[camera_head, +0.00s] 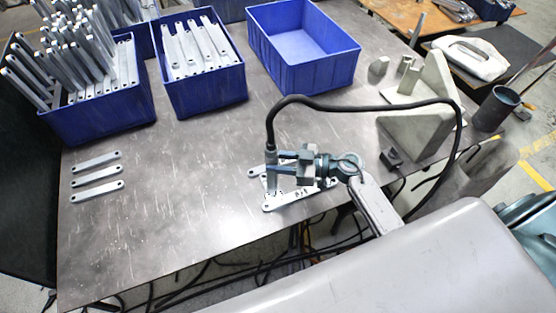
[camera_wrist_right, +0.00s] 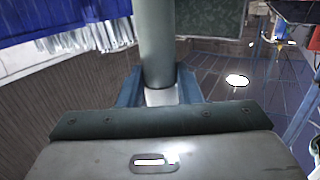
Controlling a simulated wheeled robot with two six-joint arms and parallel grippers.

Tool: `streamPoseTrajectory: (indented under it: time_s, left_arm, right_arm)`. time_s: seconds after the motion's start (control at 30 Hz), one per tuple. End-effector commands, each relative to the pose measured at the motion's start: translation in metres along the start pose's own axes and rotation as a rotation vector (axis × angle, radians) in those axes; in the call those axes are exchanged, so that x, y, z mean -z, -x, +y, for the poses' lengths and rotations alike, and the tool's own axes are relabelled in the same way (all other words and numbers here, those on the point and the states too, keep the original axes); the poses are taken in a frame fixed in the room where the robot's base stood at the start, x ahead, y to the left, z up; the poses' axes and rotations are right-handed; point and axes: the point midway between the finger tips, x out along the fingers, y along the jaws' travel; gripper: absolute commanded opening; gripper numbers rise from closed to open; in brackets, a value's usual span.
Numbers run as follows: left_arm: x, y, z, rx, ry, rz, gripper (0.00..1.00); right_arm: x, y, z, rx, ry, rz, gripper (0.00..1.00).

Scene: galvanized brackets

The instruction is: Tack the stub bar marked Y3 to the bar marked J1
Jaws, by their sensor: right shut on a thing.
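My right gripper (camera_head: 284,166) is over the front middle of the bench, shut on a grey cylindrical torch (camera_head: 271,158) with a thick black cable. In the right wrist view the torch (camera_wrist_right: 157,45) stands between the two blue fingers (camera_wrist_right: 158,90). Under the gripper, light grey bars with end holes lie together; the front bar (camera_head: 285,203) carries dark marking too small to read. Another bar end (camera_head: 254,172) shows to the left of the torch. The gripper covers much of these bars, and I cannot tell which is Y3 or J1. The torch tip's contact is unclear. My left gripper is not seen.
Three loose bars (camera_head: 97,175) lie at the left. Blue bins hold upright bars (camera_head: 98,128) and lying bars (camera_head: 206,105); another blue bin (camera_head: 308,80) is empty. Grey angled blocks (camera_head: 417,128) stand at the right. The cable (camera_head: 360,108) arches over the bench. The left front bench is clear.

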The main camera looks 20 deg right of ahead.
Motion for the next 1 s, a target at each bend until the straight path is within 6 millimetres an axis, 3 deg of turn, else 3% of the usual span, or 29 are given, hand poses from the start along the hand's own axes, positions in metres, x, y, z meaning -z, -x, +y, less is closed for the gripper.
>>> streamPoseTrajectory:
  time_s: [1.0]
  left_arm:
    - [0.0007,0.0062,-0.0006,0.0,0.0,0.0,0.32]
  right_arm:
    - [0.0002,-0.0002,0.0001,0.0,-0.001,0.001,0.08]
